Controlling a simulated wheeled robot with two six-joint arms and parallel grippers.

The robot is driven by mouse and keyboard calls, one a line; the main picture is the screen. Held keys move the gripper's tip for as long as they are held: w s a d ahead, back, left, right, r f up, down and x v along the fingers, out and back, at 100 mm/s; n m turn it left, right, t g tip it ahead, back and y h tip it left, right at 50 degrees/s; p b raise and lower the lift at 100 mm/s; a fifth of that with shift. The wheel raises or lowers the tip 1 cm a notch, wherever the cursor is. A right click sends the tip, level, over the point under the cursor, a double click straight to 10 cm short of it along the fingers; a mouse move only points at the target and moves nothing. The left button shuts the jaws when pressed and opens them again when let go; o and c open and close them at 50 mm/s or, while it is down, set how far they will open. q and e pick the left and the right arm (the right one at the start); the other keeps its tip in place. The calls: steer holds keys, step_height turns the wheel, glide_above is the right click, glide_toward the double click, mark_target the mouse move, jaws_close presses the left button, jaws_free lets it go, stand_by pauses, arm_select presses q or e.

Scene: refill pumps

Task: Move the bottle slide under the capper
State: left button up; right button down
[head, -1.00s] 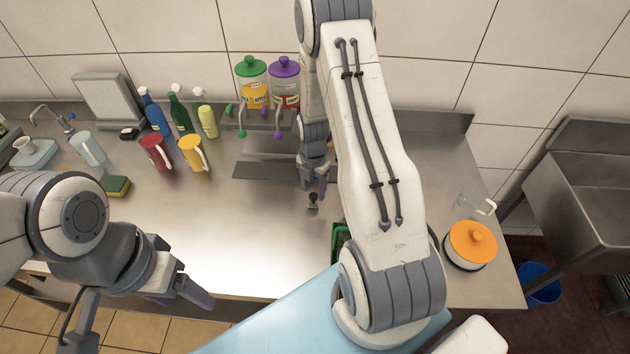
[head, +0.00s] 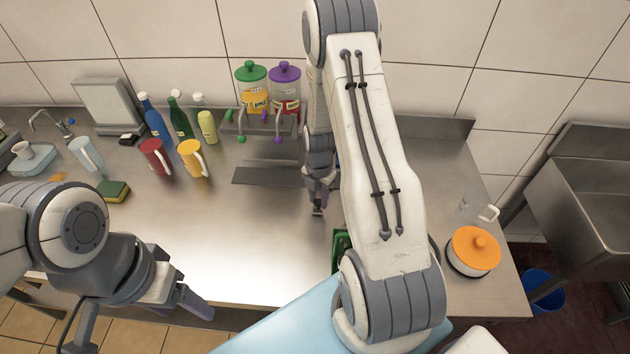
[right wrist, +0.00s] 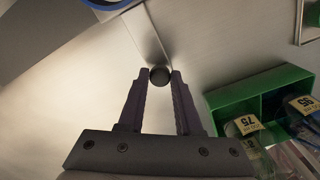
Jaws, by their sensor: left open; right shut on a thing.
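My right gripper (head: 318,207) is shut on a small dark round knob (right wrist: 160,76), which sits between its fingertips in the right wrist view. The knob appears to be the handle of the bottle slide. A narrow metal strip (right wrist: 148,32) runs away from the knob; I cannot tell how much of it is the slide. No bottle on the slide and no capper can be made out; my right arm hides much of that area in the head view. My left gripper (head: 195,303) is open and empty near the counter's front left edge.
A green crate (right wrist: 260,82) with labelled bottles stands right of the knob. Two pump jars, green-lidded (head: 251,88) and purple-lidded (head: 285,88), stand at the back. Red (head: 155,157) and yellow (head: 193,160) mugs stand left. An orange-lidded pot (head: 474,250) stands right. The counter's front middle is clear.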

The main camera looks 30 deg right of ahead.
steer(key=shift+s+d, duration=0.9)
steer(key=shift+d, duration=0.35)
steer(key=shift+s+d, duration=0.95)
steer(key=shift+d, duration=0.25)
steer(key=shift+s+d, duration=0.9)
steer(key=shift+d, duration=0.35)
steer(key=c, duration=0.5)
jaws_free()
steer(key=shift+r+b, duration=0.85)
steer(key=shift+r, duration=2.9)
